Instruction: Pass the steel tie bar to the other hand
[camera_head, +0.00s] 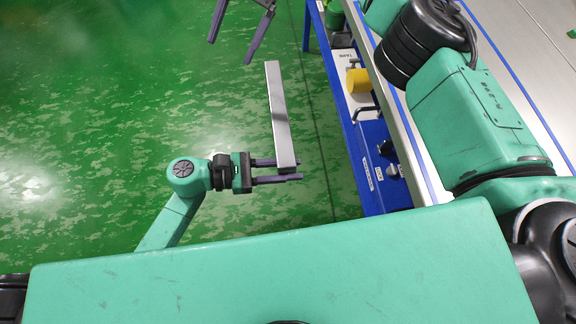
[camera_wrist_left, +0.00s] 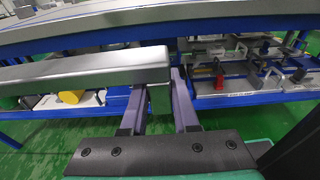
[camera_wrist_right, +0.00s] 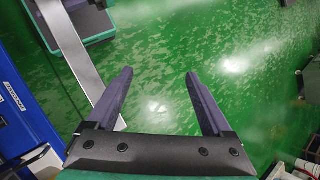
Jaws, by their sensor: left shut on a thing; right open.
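The steel tie bar (camera_head: 278,115) is a long grey square bar, held out over the floor by one end. My left gripper (camera_head: 299,170) is shut on its near end in the head view. In the left wrist view the bar (camera_wrist_left: 80,70) runs off to the left from between the fingers (camera_wrist_left: 160,90). My right gripper (camera_head: 230,51) is open and empty, beyond the bar's free end and a little left of it. In the right wrist view the bar (camera_wrist_right: 72,45) passes left of the open fingers (camera_wrist_right: 159,73), not between them; its free end is partly hidden behind the left finger.
A blue-framed bench (camera_head: 360,165) with a pale top stands to the right. A yellow cylinder (camera_head: 358,81) and a green item (camera_head: 334,16) sit on its lower shelf. The green floor left of the bar is clear.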

